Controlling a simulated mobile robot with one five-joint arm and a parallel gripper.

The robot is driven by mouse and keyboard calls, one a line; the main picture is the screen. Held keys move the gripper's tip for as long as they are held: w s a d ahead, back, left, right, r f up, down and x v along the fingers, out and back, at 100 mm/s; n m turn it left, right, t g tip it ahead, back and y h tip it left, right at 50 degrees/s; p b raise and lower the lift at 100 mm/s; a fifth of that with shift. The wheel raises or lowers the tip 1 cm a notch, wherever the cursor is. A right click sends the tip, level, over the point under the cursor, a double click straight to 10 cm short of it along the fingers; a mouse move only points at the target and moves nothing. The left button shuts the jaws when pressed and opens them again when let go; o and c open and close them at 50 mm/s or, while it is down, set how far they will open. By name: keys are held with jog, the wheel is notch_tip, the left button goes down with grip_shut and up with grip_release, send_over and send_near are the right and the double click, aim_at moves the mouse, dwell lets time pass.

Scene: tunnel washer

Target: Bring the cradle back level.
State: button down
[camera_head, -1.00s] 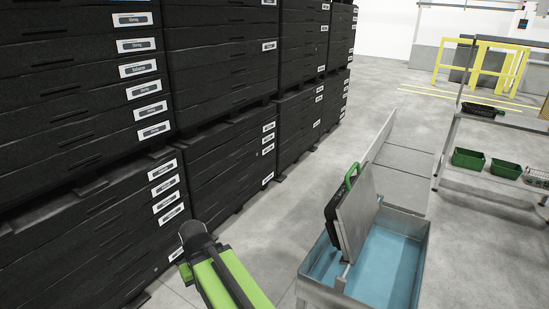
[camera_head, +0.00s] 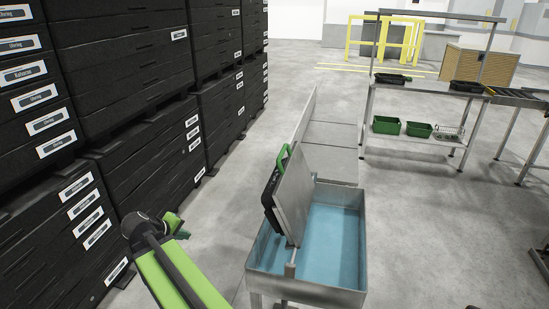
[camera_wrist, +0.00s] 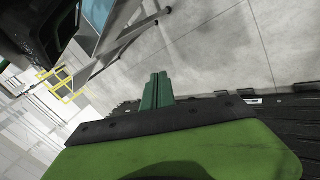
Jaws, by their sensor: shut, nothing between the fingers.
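The cradle (camera_head: 294,196) is a grey metal plate tipped steeply on edge above a metal basin (camera_head: 259,263) with a blue inside. A black crate with a green handle (camera_head: 282,158) sits against the cradle's left side, tilted with it. My gripper (camera_head: 182,233) is left of the basin, apart from it and the cradle, and its fingers are partly hidden by my arm. In the wrist view my gripper (camera_wrist: 158,90) has its two green fingers together with nothing between them. A blue strip of the basin (camera_wrist: 98,12) shows at the top left there.
Stacked black crates (camera_head: 130,60) form a wall along the left. A grey walled channel (camera_head: 325,140) runs back from the basin. A metal shelf table (camera_head: 425,95) with green bins (camera_head: 386,125) stands at back right. Floor right of the basin is clear.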

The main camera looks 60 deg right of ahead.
jog(key=s+d+r+n+h, duration=0.1)
jog(key=s+d+r+h, duration=0.2)
jog(key=d, duration=1)
jog(key=s+d+r+n+h+b, duration=0.1)
jog(key=s+d+r+h, duration=0.3)
jog(key=d+r, duration=0.4)
jog(key=s+d+r+n+h, duration=0.2)
jog(key=s+d+r+h, duration=0.1)
jog(key=d, duration=1.5)
jog(key=shift+s+d+r+h+b, duration=0.15)
jog(key=shift+s+r+h+b, duration=0.25)
jog(key=shift+s+r, duration=0.65)
jog(key=shift+w+r, duration=0.15)
jog(key=shift+w, duration=0.05)
